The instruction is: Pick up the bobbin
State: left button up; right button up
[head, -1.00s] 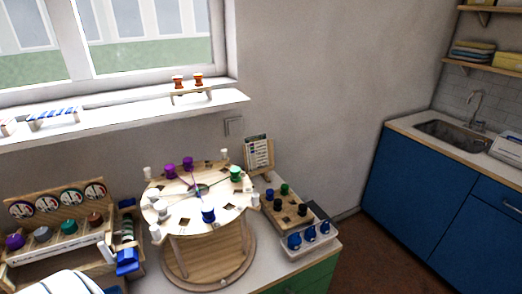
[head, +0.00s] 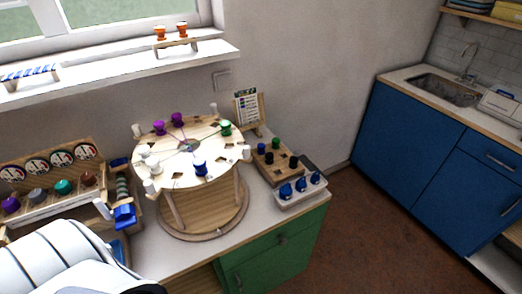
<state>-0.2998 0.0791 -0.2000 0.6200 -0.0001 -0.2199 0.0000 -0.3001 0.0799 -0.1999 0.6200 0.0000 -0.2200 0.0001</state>
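Several bobbins stand on a round wooden board raised on legs (head: 215,150). They include a purple bobbin (head: 158,128), a second purple bobbin (head: 177,119), a green bobbin (head: 226,128) and a blue bobbin (head: 200,169). White pegs stand around the board's rim. Thin strands run from its centre toward some bobbins. Several coloured bobbins also sit in a wooden rack at the left, among them a teal one (head: 64,187) and a purple one (head: 11,205). I cannot tell which bobbin is meant. A white link of my arm shows at lower left; neither gripper is visible.
A wooden block (head: 270,168) with dark and green pegs stands right of the round board. A pale tray (head: 302,197) with blue items is beside it. A card stand (head: 248,108) is behind. The counter's front (head: 240,233) is clear.

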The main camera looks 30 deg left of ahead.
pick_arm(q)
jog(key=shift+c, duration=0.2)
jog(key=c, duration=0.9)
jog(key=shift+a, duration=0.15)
